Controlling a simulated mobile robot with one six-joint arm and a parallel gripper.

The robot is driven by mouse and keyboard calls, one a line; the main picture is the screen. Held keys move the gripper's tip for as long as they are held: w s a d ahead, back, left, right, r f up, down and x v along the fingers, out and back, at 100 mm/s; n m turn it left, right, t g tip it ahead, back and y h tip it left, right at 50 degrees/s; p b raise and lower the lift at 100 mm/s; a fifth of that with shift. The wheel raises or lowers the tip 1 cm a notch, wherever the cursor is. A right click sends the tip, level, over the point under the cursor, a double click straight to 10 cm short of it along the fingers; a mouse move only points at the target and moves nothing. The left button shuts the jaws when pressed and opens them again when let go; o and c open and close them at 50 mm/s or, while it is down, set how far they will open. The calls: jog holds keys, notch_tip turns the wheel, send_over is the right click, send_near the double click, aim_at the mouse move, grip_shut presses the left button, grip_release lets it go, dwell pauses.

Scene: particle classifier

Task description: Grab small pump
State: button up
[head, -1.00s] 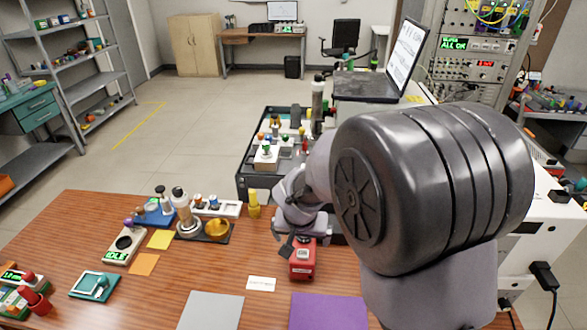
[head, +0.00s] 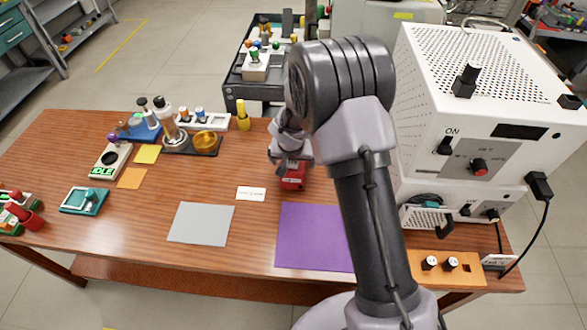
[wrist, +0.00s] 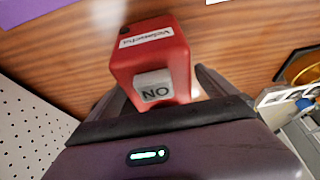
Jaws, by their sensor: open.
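The small pump appears to be the red box (head: 293,176) on the wooden table, behind the purple mat. In the wrist view my gripper (wrist: 165,85) is open, with a finger on either side of the box. I cannot tell whether the fingers touch it. My gripper hides part of the box in the head view.
A purple mat (head: 313,238) and grey mat (head: 201,223) lie in front. A white card (head: 251,194) is left of the box. A yellow bottle (head: 243,116) and gold dish (head: 206,142) stand behind left. A white machine (head: 470,120) stands on the right.

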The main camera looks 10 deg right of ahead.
jog(key=shift+w+f, duration=0.2)
jog(key=shift+f, duration=0.15)
jog(key=shift+s+r, duration=0.1)
jog(key=shift+r, duration=0.05)
jog(key=shift+c, duration=0.8)
jog(key=c, duration=1.8)
grip_shut()
jog(key=shift+r, duration=0.15)
